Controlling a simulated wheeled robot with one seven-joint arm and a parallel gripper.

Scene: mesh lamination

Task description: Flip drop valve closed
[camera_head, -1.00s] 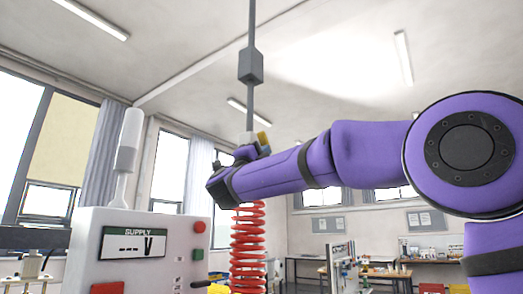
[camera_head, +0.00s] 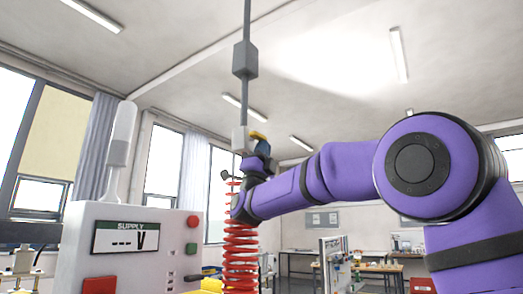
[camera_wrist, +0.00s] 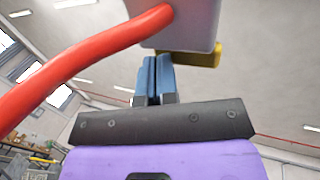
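The drop valve is a pale grey block (camera_head: 240,139) at the lower end of a grey overhead pole. Its yellow lever (camera_head: 259,136) sticks out to the right, sloping slightly down. In the wrist view the block (camera_wrist: 190,22) is at the top, with the yellow lever (camera_wrist: 203,59) beneath it. My gripper (camera_wrist: 155,62) has its blue fingers together, with only a thin line between them. Their tips are just below the block, at the lever's left end; I cannot tell whether they touch. In the head view my gripper (camera_head: 262,148) is right under the lever.
A red coiled hose (camera_head: 240,245) hangs below the valve, and the red hose (camera_wrist: 80,60) crosses the wrist view's upper left. A white supply panel (camera_head: 75,250) with a display and buttons stands at lower left. Benches (camera_head: 300,253) stand farther back.

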